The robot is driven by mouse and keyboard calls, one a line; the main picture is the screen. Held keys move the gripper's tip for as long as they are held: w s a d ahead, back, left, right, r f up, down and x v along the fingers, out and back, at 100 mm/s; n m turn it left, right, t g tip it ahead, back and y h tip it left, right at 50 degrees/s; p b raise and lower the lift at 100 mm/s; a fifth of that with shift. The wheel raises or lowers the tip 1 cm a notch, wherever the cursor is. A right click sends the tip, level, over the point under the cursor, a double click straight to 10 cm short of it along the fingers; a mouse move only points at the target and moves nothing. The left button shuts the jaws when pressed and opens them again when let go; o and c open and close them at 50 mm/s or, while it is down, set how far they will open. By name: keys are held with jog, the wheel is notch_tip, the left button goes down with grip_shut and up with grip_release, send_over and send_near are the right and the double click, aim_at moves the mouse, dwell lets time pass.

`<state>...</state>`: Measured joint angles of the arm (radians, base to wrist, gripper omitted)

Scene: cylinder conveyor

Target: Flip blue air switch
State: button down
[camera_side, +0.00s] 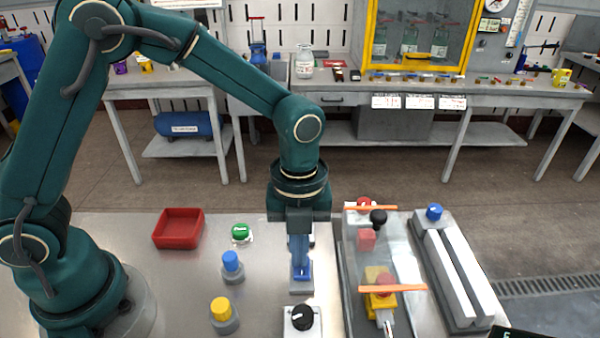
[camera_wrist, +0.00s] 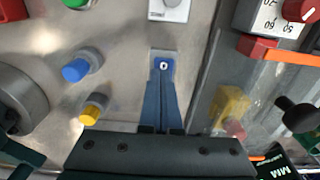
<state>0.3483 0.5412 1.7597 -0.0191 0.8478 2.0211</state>
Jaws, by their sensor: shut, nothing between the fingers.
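The blue air switch (camera_side: 303,272) sits on a small grey block on the metal table, directly below my gripper; its blue top with a white round mark shows in the wrist view (camera_wrist: 163,63). My gripper (camera_side: 300,262) points straight down with its blue fingers shut together and nothing between them. In the wrist view the fingertips (camera_wrist: 163,82) overlap the near edge of the switch. The fingers are at or very close to the switch; I cannot tell whether they touch it. The lever's tilt is partly hidden by the fingers.
Left stand a blue cylinder (camera_side: 231,261), yellow cylinder (camera_side: 221,306), green button (camera_side: 240,232) and red tray (camera_side: 178,229). A black knob box (camera_side: 302,318) is in front. The conveyor with orange bars (camera_side: 393,288) lies close right.

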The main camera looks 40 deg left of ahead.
notch_tip(320, 180, up, 14)
jog(key=w+a, duration=0.1)
jog(key=shift+w+a, duration=0.3)
jog(key=shift+f, duration=0.1)
jog(key=s+a+r+n+t, duration=0.4)
jog(key=s+a+r+n, duration=0.15)
jog(key=s+n, duration=0.2)
jog(key=s+a+f+n+t, duration=0.1)
jog(key=s+f+n, duration=0.1)
jog(key=n, duration=0.7)
jog(key=s+a+f+n, duration=0.2)
jog(key=f+n, duration=0.3)
jog(key=n, duration=0.5)
jog(key=shift+s+t, duration=0.3)
jog(key=shift+t, duration=0.1)
